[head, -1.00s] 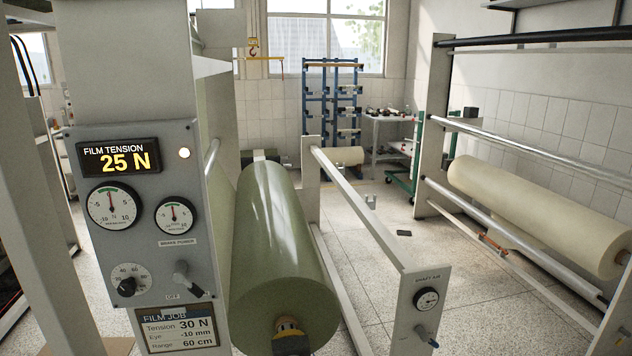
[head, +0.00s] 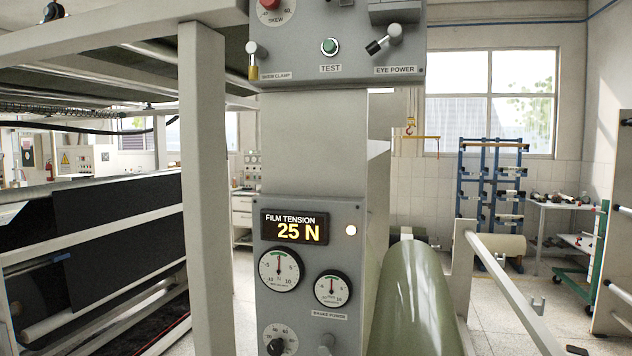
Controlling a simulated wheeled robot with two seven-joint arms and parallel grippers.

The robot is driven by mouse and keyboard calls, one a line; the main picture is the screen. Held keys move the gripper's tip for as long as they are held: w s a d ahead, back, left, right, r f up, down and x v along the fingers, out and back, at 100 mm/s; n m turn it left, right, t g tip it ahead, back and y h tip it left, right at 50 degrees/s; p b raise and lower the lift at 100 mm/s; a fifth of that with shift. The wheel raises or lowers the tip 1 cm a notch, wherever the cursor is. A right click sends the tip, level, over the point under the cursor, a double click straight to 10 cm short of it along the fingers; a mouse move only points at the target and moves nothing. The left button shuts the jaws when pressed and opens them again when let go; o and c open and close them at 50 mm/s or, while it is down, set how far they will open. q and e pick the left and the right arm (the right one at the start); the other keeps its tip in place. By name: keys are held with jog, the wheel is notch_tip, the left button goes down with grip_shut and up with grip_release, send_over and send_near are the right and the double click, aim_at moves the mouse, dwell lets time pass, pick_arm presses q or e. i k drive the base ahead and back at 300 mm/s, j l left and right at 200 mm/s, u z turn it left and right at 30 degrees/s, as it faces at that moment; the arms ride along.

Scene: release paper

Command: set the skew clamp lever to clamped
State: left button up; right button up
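The skew clamp lever (head: 254,60) is on the left side of the upper grey panel (head: 345,72), above a label that appears to read SKEW CLAMP. It has a grey knob at its upper end and a yellow part at its lower end. Its exact setting is hard to tell. The red skew knob (head: 269,4) is above it, cut by the top edge. Neither of my grippers is in view.
The upper panel also holds a green TEST button (head: 329,46) and an EYE POWER lever (head: 384,40). Below is the FILM TENSION panel (head: 309,270), reading 25 N. A grey post (head: 207,190) stands to the left, a green roll (head: 412,300) to the right.

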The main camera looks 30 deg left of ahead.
aim_at(253, 49)
jog(key=u, duration=1.2)
